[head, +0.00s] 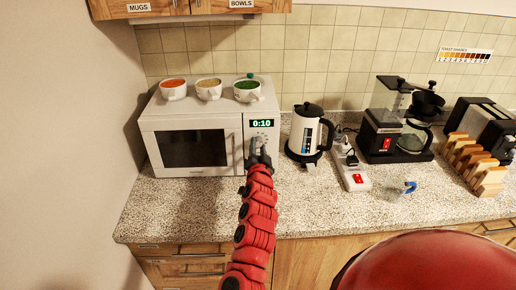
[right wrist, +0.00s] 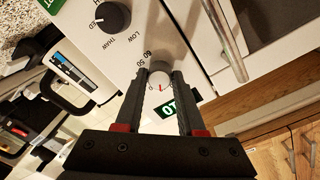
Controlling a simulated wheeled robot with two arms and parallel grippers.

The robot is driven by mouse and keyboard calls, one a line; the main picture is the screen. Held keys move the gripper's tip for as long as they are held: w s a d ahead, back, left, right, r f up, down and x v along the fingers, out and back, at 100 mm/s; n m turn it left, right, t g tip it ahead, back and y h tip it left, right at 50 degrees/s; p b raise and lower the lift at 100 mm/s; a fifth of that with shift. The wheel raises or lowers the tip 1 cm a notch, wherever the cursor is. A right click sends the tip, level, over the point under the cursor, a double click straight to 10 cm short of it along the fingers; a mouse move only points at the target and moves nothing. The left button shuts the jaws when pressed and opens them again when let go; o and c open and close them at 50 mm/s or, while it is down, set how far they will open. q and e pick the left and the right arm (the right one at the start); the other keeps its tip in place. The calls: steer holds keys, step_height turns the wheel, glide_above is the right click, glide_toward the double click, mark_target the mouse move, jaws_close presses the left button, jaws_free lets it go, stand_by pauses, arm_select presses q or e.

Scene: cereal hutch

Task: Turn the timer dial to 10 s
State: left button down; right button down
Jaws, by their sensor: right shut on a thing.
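The white microwave (head: 190,122) stands at the left of the counter, its door shut. Its display (head: 262,123) reads 0:10. My right gripper (head: 258,158) is at the control panel, right of the door; it hides the lower panel in the head view. In the right wrist view my right gripper (right wrist: 160,80) is shut on the round, pale timer dial (right wrist: 160,87), a finger on each side. A red mark shows on the dial, and the numbers 50 and 60 are printed close by. My left gripper is not in view.
A black knob (right wrist: 112,18) marked LOW and THAW is on the same panel. The door handle (right wrist: 225,40) is close to my right gripper.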

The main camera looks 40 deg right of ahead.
steer(key=c, duration=0.5)
jaws_free()
steer(key=shift+s, duration=0.1)
steer(key=shift+s+a, duration=0.2)
steer(key=shift+s, duration=0.05)
steer(key=p+v, duration=0.3)
steer(key=v, duration=1.3)
steer(key=shift+s+a+r, duration=0.1)
steer(key=shift+s, duration=0.15)
